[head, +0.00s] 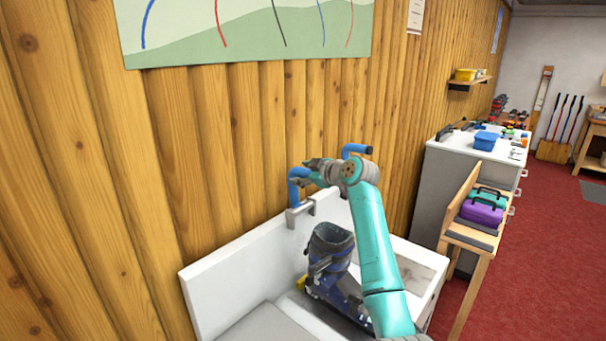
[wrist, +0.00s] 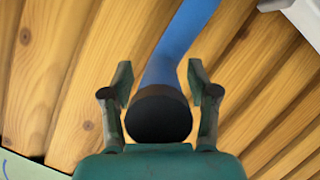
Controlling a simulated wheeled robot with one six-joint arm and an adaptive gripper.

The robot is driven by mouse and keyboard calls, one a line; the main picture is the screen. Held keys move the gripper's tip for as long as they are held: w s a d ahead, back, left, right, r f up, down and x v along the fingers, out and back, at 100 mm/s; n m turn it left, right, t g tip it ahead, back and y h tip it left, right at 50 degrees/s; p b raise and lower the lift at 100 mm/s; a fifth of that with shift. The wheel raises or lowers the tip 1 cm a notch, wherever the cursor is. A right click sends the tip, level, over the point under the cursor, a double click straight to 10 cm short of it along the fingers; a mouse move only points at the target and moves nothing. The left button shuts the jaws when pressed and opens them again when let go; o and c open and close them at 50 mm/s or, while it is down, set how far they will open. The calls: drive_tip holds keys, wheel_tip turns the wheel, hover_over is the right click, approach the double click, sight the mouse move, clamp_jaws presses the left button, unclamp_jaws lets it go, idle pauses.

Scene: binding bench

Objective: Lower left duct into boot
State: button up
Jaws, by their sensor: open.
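The left duct (head: 296,192) is a blue bent tube rising from a grey bracket on the white bench back. Its blue length, ending in a black round tip, also shows in the wrist view (wrist: 178,50). My gripper (head: 308,173) is open at the top of this duct, with one finger on each side of it in the wrist view (wrist: 160,80). I cannot tell whether the fingers touch it. The dark blue ski boot (head: 322,278) stands upright on the bench below, its open top facing up, partly hidden by my arm.
A second blue duct (head: 358,149) stands to the right, behind my gripper. The wooden wall (head: 230,130) is close behind. The white bench back (head: 235,272) runs below. A wooden stand with purple and teal cases (head: 483,211) and a white cabinet are at right.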

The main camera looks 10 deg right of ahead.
drive_tip(key=shift+c, duration=0.3)
clamp_jaws()
drive_tip(key=shift+s+d+f+m+t+y, duration=0.15)
drive_tip(key=shift+s+d+f+t+y, duration=0.15)
drive_tip(key=shift+s+d+t+y, duration=0.4)
drive_tip(key=shift+s+d+f+m+t+y, duration=0.15)
drive_tip(key=shift+s+d+f+t+y, duration=0.25)
drive_tip(key=shift+s+t, duration=0.55)
drive_tip(key=shift+s+d+f+t+y, duration=0.2)
drive_tip(key=shift+s+d+t, duration=0.2)
drive_tip(key=shift+s+t, duration=0.15)
drive_tip(key=shift+s+d+f+t+y, duration=0.2)
drive_tip(key=shift+s+d+t, duration=0.2)
drive_tip(key=shift+s+t, duration=0.1)
drive_tip(key=shift+o, duration=0.3)
unclamp_jaws()
